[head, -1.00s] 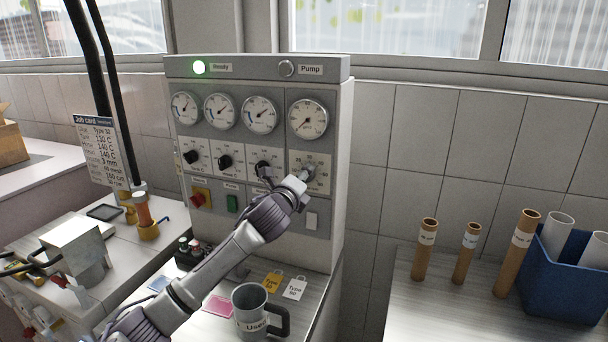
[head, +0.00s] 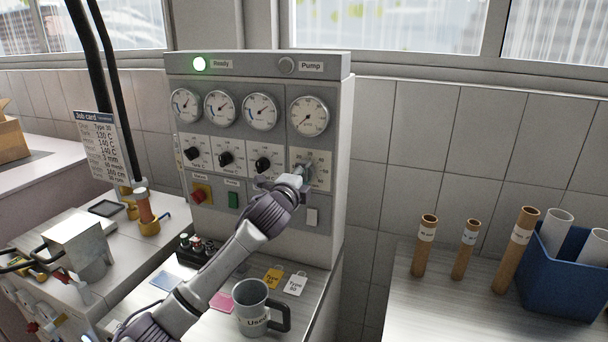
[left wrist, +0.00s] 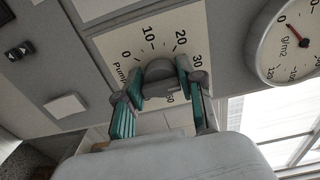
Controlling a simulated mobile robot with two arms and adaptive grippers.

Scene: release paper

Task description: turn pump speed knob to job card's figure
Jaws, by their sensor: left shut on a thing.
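The pump speed knob (left wrist: 158,70) is a grey knob on a pale dial plate (left wrist: 112,45) marked 0, 10, 20, 30 and on. My left gripper (head: 299,178) is shut on the knob, with a teal-padded finger on each side in the left wrist view (left wrist: 162,86). The knob's pointer is not clear to me. The job card (head: 99,150) hangs at the left in the head view. It lists several figures in small print, and I cannot read the pump line surely. My right gripper is not in view.
Three black knobs (head: 225,159) sit left of the pump dial, under round gauges. The g/m2 gauge (left wrist: 300,45) has a red needle near 0. A grey mug (head: 250,300) stands below my arm.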

